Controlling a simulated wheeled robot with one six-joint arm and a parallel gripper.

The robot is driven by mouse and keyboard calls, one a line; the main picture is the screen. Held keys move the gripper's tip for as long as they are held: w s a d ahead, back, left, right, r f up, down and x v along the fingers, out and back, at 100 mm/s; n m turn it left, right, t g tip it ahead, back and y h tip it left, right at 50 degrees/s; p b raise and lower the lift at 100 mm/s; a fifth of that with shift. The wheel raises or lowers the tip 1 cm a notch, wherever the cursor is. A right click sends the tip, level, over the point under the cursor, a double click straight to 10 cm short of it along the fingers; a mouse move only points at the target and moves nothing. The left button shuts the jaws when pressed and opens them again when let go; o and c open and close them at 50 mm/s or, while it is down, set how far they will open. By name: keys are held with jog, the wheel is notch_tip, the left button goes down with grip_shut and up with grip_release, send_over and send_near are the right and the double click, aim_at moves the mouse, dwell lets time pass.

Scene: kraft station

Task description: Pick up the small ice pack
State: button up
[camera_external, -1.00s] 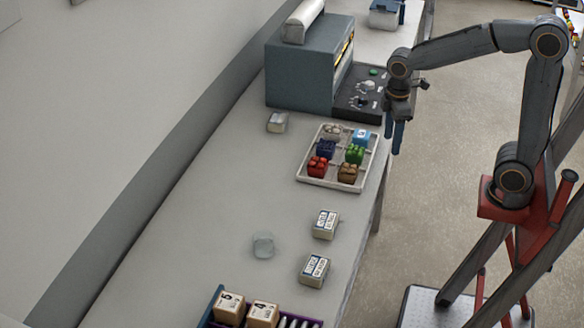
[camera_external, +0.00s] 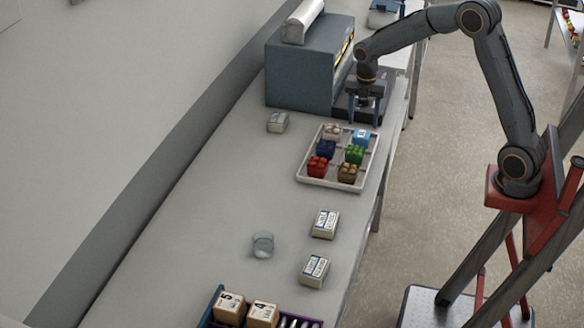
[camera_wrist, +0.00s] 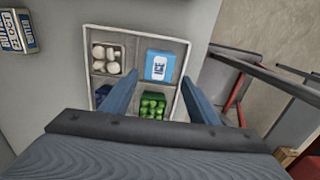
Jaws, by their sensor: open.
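The small ice pack (camera_external: 361,137) is a light blue block with a white label. It sits in the back right compartment of the white divided tray (camera_external: 318,183), and it also shows in the wrist view (camera_wrist: 164,56). My gripper (camera_external: 365,118) is open and empty, with its fingers pointing down above the back of the tray. In the wrist view the two blue fingers (camera_wrist: 162,80) are spread to either side of the near edge of the ice pack and appear above it, with no contact visible.
The tray also holds white, dark blue, green, red and brown items. A butter box (camera_wrist: 17,32) lies left of the tray. A blue-grey machine (camera_external: 305,80) stands behind the tray. Two labelled boxes (camera_external: 325,223) and a clear glass (camera_external: 263,245) stand nearer, with free counter between.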

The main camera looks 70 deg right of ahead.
aim_at(362, 134)
jog(key=shift+w+d+f+p, duration=0.1)
jog(key=shift+f+p, duration=0.5)
jog(key=shift+f, duration=1.35)
jog(key=shift+d+f+p, duration=0.1)
jog(key=shift+f+p, duration=0.5)
jog(key=shift+f, duration=1.3)
jog(key=c, duration=0.9)
